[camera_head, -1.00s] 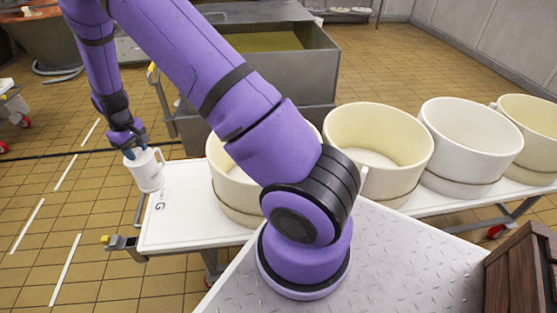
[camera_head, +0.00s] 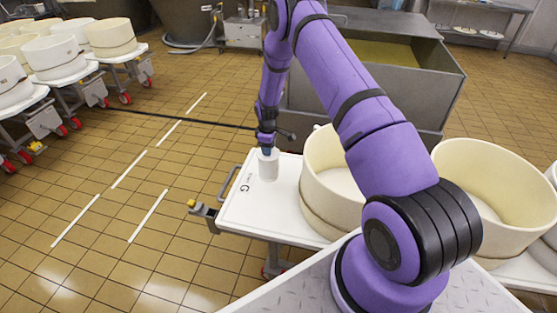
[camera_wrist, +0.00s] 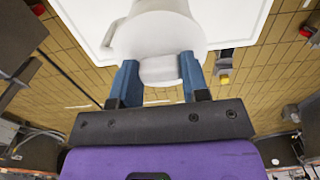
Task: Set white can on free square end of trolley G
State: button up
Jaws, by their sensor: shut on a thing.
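The white can (camera_head: 268,168) is upright at the free end of trolley G (camera_head: 252,215), near the letter G, in the head view. I cannot tell if its base touches the white top or is slightly above it. My gripper (camera_head: 267,152) is at the can's upper part, shut on it. In the wrist view the can (camera_wrist: 158,32) fills the top middle, and the blue fingers of my gripper (camera_wrist: 157,68) lie on both sides of a white part of it. The can's far side is hidden.
A large cream tub (camera_head: 325,180) stands on the trolley just right of the can. A grey metal vat (camera_head: 390,75) is behind. Other trolleys with tubs (camera_head: 58,60) stand at the far left. The tiled floor left of the trolley is open.

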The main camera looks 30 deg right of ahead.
jog(key=shift+f, duration=3.35)
jog(key=o, duration=1.2)
jog(key=shift+f, duration=0.1)
